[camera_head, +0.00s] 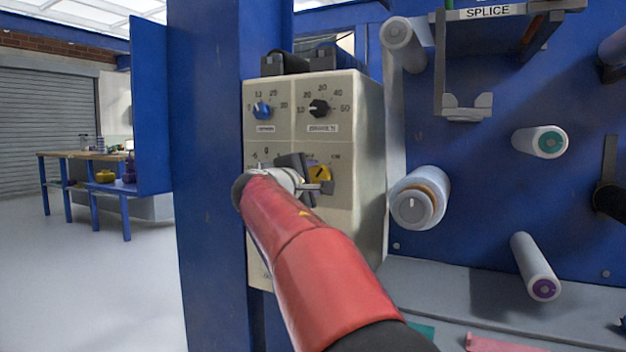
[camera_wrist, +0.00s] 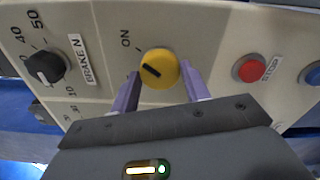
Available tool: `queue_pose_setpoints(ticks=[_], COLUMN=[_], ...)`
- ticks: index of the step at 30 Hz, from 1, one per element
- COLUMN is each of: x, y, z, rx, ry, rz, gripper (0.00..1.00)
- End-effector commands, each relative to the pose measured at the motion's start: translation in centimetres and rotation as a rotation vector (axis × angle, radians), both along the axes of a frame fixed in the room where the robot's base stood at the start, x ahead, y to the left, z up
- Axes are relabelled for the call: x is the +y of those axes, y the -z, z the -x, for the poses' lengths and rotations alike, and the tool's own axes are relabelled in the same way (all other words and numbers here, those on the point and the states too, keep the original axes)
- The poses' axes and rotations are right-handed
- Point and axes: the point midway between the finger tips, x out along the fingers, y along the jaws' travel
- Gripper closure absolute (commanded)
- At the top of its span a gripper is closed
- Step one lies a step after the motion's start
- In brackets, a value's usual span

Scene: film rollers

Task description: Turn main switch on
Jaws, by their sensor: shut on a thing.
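The main switch is a round yellow knob with a black bar, on the front of a beige control box (camera_head: 258,222). In the head view the main switch (camera_head: 321,172) shows beside my gripper (camera_head: 312,185), partly hidden by it. In the wrist view the main switch (camera_wrist: 159,68) sits between the two purple fingers of my gripper (camera_wrist: 162,84), one on each side, shut on it. The bar lies slanted, and the "ON" label (camera_wrist: 125,38) is up and left of the knob there.
A black brake knob (camera_wrist: 45,67), a red stop button (camera_wrist: 249,69) and a blue button (camera_wrist: 312,74) are on the same panel. A blue knob (camera_head: 262,110) is above. A blue post (camera_head: 207,150) stands left of the box and rollers (camera_head: 419,197) to its right.

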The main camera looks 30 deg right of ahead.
Motion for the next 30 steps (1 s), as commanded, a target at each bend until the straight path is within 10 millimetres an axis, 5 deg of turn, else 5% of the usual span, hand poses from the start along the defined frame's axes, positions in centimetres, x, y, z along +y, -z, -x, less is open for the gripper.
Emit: queue_pose_setpoints(ticks=[6, 16, 30], x=[0.0, 0.4, 5.7], y=[0.1, 0.0, 0.0], z=[0.0, 0.3, 4.5], rx=[0.0, -0.001, 0.0], ry=[0.001, -0.001, -0.001], rz=[-0.002, -0.001, 0.0], gripper=[0.32, 0.32, 0.32])
